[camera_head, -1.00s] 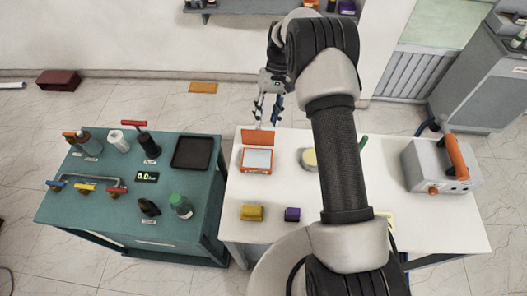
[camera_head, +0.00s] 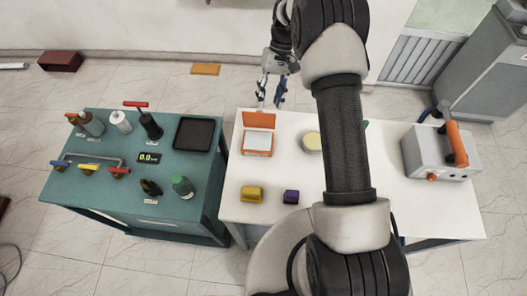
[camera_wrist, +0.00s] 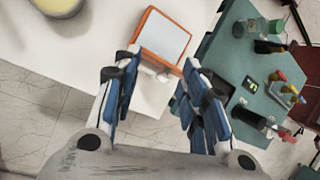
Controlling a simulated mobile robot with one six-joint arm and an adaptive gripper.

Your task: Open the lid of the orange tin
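The orange tin (camera_head: 257,140) stands at the far left part of the white table. Its orange lid (camera_head: 259,119) stands raised along the tin's back edge, and the pale inside shows. In the wrist view the tin (camera_wrist: 165,38) lies just beyond the fingertips, with its pale face framed in orange. My gripper (camera_head: 271,104) hangs at the table's far edge, behind and slightly right of the lid. In the wrist view my gripper (camera_wrist: 154,78) has its fingers wide apart with nothing between them. I cannot tell whether a finger touches the lid.
A yellow block (camera_head: 251,194) and a purple block (camera_head: 291,197) lie nearer on the table (camera_head: 240,215). A round container (camera_head: 311,142) stands right of the tin, and a grey device (camera_head: 440,155) at the right. A teal bench (camera_head: 180,225) stands left. My arm hides the table's middle.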

